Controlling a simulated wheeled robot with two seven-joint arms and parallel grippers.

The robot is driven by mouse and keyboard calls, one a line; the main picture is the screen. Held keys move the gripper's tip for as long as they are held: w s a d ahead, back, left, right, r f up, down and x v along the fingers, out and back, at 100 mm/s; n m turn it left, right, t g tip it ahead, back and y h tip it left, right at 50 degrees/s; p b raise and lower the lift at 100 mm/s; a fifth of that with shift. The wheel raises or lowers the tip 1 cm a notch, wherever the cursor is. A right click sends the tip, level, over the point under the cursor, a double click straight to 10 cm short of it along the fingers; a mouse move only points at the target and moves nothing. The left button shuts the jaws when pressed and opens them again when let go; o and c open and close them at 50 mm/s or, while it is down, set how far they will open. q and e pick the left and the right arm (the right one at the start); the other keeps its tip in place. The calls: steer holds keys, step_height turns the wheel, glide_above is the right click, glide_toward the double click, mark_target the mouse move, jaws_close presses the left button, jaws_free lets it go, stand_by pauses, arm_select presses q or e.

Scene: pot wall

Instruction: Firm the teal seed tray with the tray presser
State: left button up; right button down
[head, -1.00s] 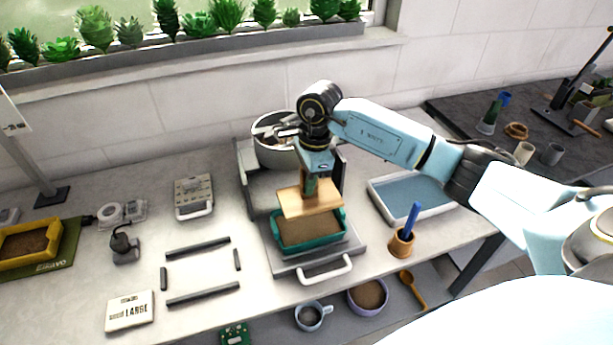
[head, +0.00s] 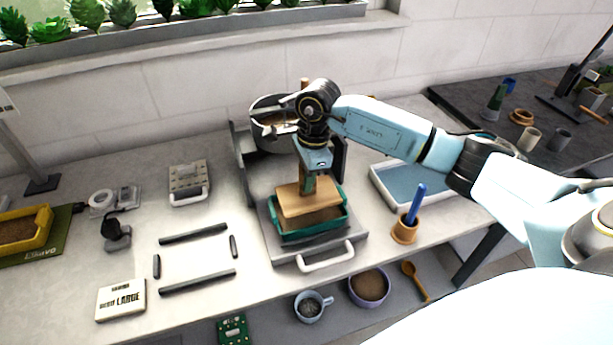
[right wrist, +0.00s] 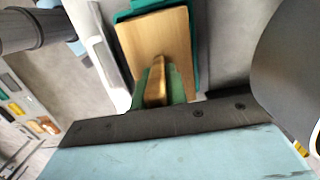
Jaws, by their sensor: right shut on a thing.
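The teal seed tray (head: 312,228) holds brown soil and sits on a grey sliding plate with a white handle. My right gripper (head: 308,178) is shut on the handle of the tray presser (head: 303,200), a flat wooden board. The board is low over the back part of the tray; I cannot tell whether it touches the soil. In the right wrist view the presser (right wrist: 165,45) hangs from my gripper (right wrist: 157,90), with the teal tray (right wrist: 143,4) partly hidden behind it. My left gripper is not in view.
A white-rimmed blue tray (head: 412,188) and a terracotta cup with a blue tool (head: 405,230) are at the right. Dark bars (head: 195,234) form a frame at the left. A yellow tray (head: 22,232) is far left.

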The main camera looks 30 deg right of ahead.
mark_target(307, 194)
steer(key=shift+f, duration=0.15)
stand_by(0.5)
steer(key=shift+f+b, duration=2.1)
steer(key=shift+f, duration=0.25)
steer(key=shift+f, duration=0.25)
steer(key=shift+r, duration=0.15)
steer(key=shift+r+p, duration=2.9)
steer(key=shift+r, duration=2.05)
steer(key=shift+a, duration=0.1)
